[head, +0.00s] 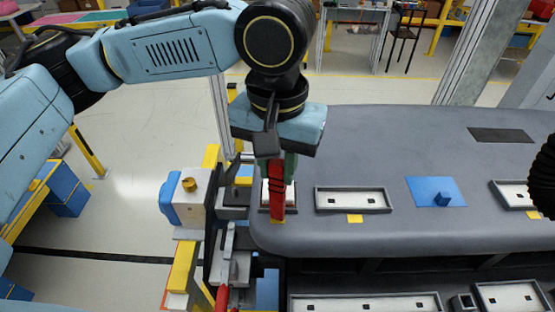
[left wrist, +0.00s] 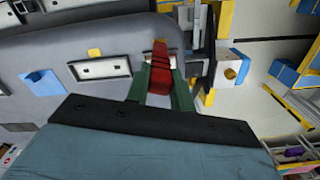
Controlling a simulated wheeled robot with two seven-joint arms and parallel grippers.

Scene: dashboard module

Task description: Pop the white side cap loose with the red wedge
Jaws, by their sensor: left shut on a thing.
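The red wedge (head: 277,192) is held upright, tip down, between the green fingers of my left gripper (head: 276,166). The left wrist view also shows the wedge (left wrist: 161,72) between the fingers (left wrist: 160,92). The white side cap (head: 290,195) sits in a dark frame at the left end of the grey dashboard, partly hidden behind the wedge. The wedge's tip is over the front edge of that frame, by a small yellow tab. I cannot tell whether the tip touches the cap. My right gripper is out of view.
Another framed white panel (head: 353,200) and a blue plate with a small block (head: 435,191) lie on the dashboard (head: 400,150) to the right. Clamps (head: 236,262) and a white-and-blue box (head: 186,200) stand close at the left end. The dashboard's middle top is clear.

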